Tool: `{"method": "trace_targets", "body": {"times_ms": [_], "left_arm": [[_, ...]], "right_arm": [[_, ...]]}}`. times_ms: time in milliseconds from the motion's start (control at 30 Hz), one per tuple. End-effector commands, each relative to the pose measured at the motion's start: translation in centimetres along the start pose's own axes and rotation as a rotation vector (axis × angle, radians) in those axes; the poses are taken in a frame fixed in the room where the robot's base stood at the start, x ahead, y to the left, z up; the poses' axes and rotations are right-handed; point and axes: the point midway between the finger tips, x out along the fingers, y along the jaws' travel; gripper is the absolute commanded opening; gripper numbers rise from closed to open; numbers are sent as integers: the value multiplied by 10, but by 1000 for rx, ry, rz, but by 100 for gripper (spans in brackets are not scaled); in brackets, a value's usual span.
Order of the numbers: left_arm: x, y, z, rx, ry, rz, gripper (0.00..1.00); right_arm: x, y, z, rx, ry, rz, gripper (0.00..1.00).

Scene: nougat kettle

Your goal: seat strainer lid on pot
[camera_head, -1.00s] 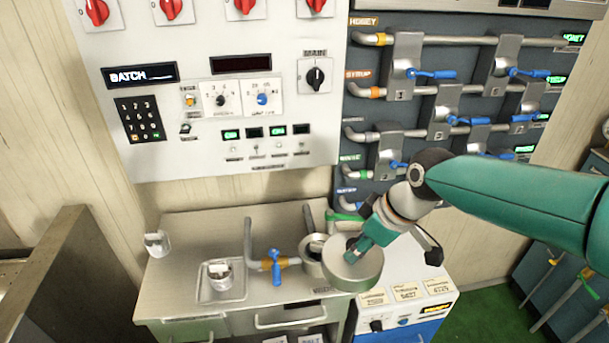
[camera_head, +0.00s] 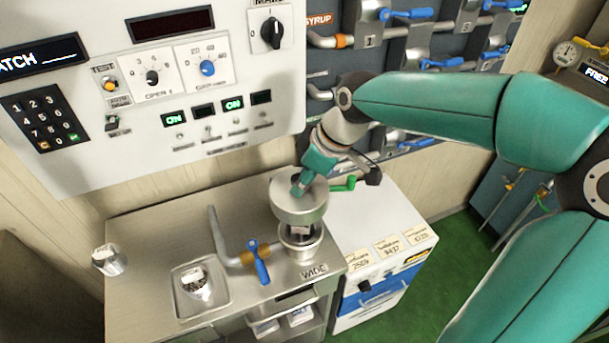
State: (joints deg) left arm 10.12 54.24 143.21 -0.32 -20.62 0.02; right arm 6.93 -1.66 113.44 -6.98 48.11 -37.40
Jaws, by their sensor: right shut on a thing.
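The strainer lid (camera_head: 300,208) is a round grey metal disc with a deep rim. My right gripper (camera_head: 300,186) is shut on its top and holds it from above, with the green fingers hiding the grip. The pot (camera_head: 301,246) is a small metal vessel at the right front of the steel counter, behind the "WIDE" label. The lid is above the pot and hides most of its mouth. A dark gap shows between them, so the lid looks apart from the pot. My left gripper is out of view.
On the steel counter (camera_head: 150,232), a pipe with a blue-handled valve (camera_head: 259,262) stands left of the pot. A white cabinet (camera_head: 385,215) adjoins on the right.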

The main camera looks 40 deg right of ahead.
Motion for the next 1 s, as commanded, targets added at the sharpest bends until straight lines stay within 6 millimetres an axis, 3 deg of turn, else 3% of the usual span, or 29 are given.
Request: {"method": "trace_targets", "body": {"times_ms": [1000], "left_arm": [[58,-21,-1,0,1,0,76]], "right_arm": [[69,-1,26,-6,1,-2,0]]}}
